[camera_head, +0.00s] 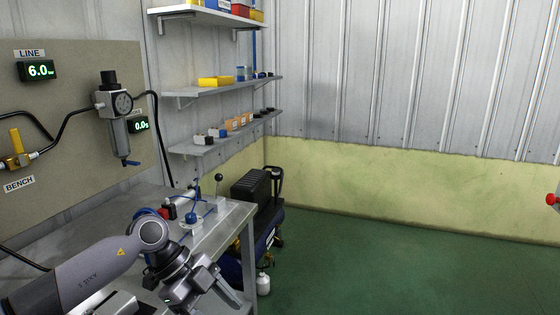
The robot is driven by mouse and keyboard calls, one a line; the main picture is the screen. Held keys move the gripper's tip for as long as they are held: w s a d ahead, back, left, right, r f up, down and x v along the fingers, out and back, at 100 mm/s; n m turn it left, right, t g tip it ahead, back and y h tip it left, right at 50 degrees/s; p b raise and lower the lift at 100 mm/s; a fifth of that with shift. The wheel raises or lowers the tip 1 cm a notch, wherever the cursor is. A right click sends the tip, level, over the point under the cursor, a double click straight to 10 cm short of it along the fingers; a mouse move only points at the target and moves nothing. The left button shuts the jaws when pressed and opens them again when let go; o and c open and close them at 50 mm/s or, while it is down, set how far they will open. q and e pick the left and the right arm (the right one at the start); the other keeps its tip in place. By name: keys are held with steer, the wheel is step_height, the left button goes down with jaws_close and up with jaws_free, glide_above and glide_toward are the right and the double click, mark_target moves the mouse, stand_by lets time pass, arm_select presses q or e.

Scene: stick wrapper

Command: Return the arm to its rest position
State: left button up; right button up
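My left arm (95,270) comes in from the lower left, over the near end of the metal bench (225,225). Its gripper (200,290) is low in the view, in front of the bench's near edge and pointing down and right. My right arm and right gripper are not in view.
A small fixture with a blue knob (192,217) and a black-knobbed lever (219,178) stands on the bench. A regulator (115,103) and hoses hang on the wall panel. A dark compressor (252,187) stands beyond the bench. Green floor (400,265) at right is clear.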

arm_select(q)
steer(key=s+d+r+t+h, duration=0.2)
steer(key=s+d+h, duration=0.4)
steer(key=d+h, duration=0.5)
steer(key=a+f+n+t+y, duration=1.15)
steer(key=n+t, duration=0.45)
steer(key=n, duration=0.2)
steer(key=s+a+f+n+g+y, duration=0.1)
steer(key=s+a+f+g+y, duration=0.1)
steer(key=s+f, duration=0.4)
steer(key=s+a+f+n+g+y, duration=0.1)
steer(key=s+a+f+g+y, duration=0.1)
steer(key=s+a+f, duration=0.4)
steer(key=shift+s+a+f+n+g+y, duration=0.15)
steer(key=shift+s+a+n+g+y, duration=0.3)
steer(key=shift+s+g, duration=0.45)
